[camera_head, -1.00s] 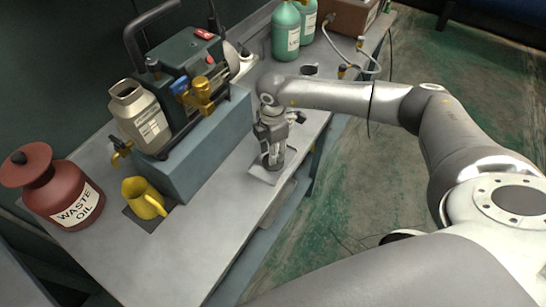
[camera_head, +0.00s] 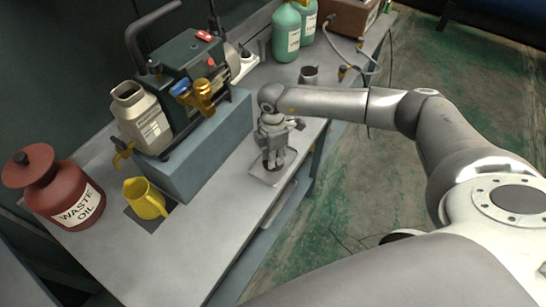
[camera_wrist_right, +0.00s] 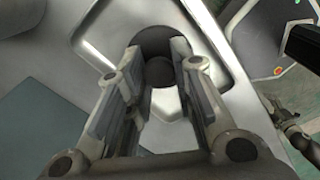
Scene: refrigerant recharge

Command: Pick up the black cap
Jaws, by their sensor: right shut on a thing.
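My right gripper (camera_head: 272,163) points down over a small metal tray (camera_head: 262,178) on the near edge of the workbench. In the right wrist view, the gripper's two fingers (camera_wrist_right: 160,75) are closed around a dark round thing, the black cap (camera_wrist_right: 159,72), which lies between the fingertips above the shiny tray (camera_wrist_right: 95,42). The fingers hide the cap's sides, and in the head view the cap is hidden by the gripper. I cannot tell whether it still touches the tray. My left gripper is not in view.
A green pump (camera_head: 190,62) stands on a blue-grey block (camera_head: 195,160) left of my right gripper. A yellow jug (camera_head: 146,200), a red waste oil can (camera_head: 68,200), a metal cup (camera_head: 309,76) and green bottles (camera_head: 286,35) stand on the bench.

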